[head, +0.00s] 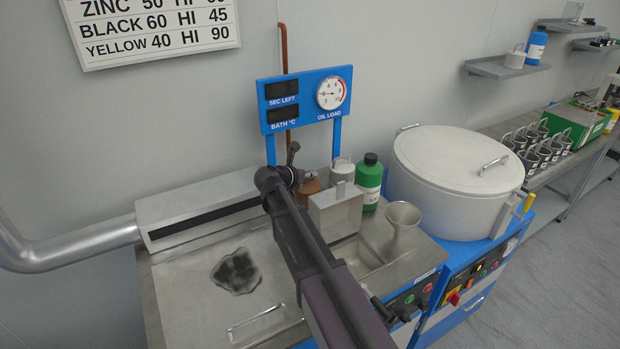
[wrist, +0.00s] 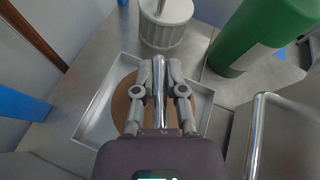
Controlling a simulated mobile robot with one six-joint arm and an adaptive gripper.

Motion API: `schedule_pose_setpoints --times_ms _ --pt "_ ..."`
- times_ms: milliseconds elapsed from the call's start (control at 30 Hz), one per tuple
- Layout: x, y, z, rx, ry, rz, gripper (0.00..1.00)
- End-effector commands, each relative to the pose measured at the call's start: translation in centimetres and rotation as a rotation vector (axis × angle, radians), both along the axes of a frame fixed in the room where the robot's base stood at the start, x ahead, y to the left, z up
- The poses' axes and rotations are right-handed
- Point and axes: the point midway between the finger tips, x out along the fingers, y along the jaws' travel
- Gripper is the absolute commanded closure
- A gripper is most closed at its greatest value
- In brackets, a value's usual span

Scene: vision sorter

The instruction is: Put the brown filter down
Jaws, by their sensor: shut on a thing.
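My gripper (wrist: 160,82) is shut on the upright metal handle of the brown filter (wrist: 122,98). In the wrist view the filter is a round brown shape below my fingers, partly hidden by them and by the wrist. It lies within the outline of a shallow square metal tray (wrist: 98,118); I cannot tell whether it touches the tray floor. In the head view part of the brown filter (head: 311,187) shows just right of my arm's end, which hides the rest and most of the gripper.
A white-grey canister (wrist: 166,27) and a green bottle (wrist: 258,38) stand close beyond the tray. A steel box (head: 337,212) with a handle and a funnel (head: 402,222) stand to the right. A large lidded drum (head: 450,170) is farther right.

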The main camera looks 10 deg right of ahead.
Motion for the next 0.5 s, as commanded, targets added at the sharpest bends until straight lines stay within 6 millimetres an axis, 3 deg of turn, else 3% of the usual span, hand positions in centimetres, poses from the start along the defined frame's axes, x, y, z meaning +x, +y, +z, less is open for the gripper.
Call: schedule_pose_setpoints --times_ms 400,433,500 --pt "0.0 -0.02 -0.31 0.0 0.0 0.0 1.0" --pt "0.0 -0.02 -0.3 0.0 0.0 0.0 0.82" --pt "0.0 -0.01 -0.21 0.0 0.0 0.0 0.61"
